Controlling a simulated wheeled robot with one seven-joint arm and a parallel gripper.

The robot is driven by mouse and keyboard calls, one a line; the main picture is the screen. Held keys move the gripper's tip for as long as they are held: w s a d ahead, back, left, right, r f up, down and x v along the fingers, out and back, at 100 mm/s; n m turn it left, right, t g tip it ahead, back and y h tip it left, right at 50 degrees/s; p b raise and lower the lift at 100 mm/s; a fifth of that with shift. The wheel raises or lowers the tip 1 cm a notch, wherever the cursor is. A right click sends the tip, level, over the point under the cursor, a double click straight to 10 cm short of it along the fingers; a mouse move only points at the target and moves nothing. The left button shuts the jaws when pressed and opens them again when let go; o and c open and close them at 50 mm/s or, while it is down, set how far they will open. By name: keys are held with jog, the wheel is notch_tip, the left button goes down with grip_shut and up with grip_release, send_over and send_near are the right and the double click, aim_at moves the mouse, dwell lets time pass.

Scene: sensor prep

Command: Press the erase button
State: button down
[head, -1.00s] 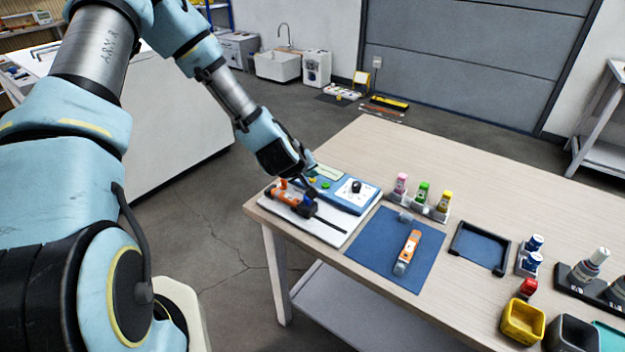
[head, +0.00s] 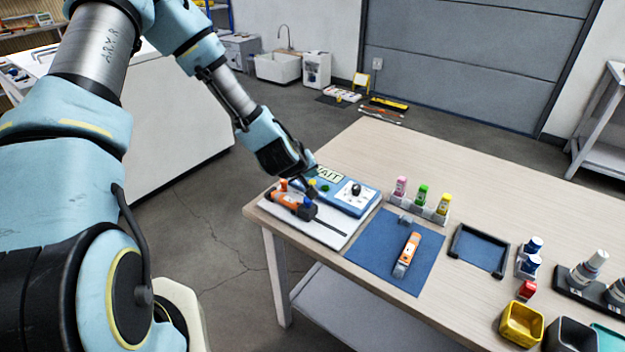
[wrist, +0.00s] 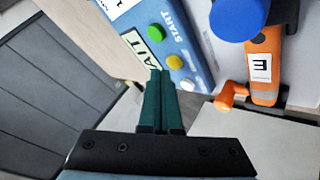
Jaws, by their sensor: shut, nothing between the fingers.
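A blue device box (head: 349,203) lies at the table's left end; its display (head: 328,174) reads as WAIT, partly covered by my gripper. In the wrist view, a green button (wrist: 156,33) beside the word START, a yellow button (wrist: 174,62) and a whitish button (wrist: 187,85) form a row on the box (wrist: 190,40). No erase label is readable. My gripper (wrist: 160,74) is shut and empty, its tips over the box between the display and the yellow button. Contact with a button cannot be told. It also shows in the head view (head: 313,195).
An orange tool with a blue knob (head: 294,200) lies on a white board (head: 335,236) just in front of the box. A blue mat (head: 371,262) with another orange tool, coloured bottles (head: 422,193) and a yellow bin (head: 521,322) stand to the right. The table's back is clear.

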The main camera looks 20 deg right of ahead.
jog(key=shift+r, duration=0.25)
notch_tip(320, 180, up, 5)
jog(key=p, duration=0.3)
jog(key=shift+p, duration=0.3)
jog(key=shift+f, duration=0.1)
dwell(0.6)
